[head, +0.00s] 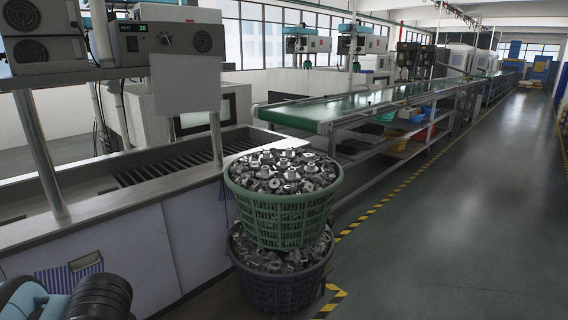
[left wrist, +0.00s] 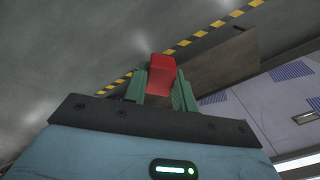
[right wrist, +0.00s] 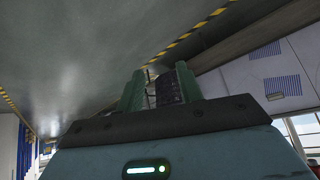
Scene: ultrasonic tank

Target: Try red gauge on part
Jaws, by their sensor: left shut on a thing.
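A red block, which looks like the red gauge (left wrist: 162,72), is between the green fingers of my left gripper (left wrist: 161,88) in the left wrist view. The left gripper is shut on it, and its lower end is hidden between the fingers. My right gripper (right wrist: 155,86) shows in the right wrist view with its fingers apart and nothing seen between them. Neither gripper's fingers show in the head view. Many grey metal parts (head: 283,172) fill the green basket (head: 285,222) in the head view. I cannot tell which part the gauge belongs to.
The green basket stands on a dark basket (head: 281,290), also full of metal parts. A steel tank (head: 100,190) on a white cabinet (head: 150,250) is at left. A green conveyor (head: 350,108) runs behind. The grey floor (head: 450,230) at right is clear.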

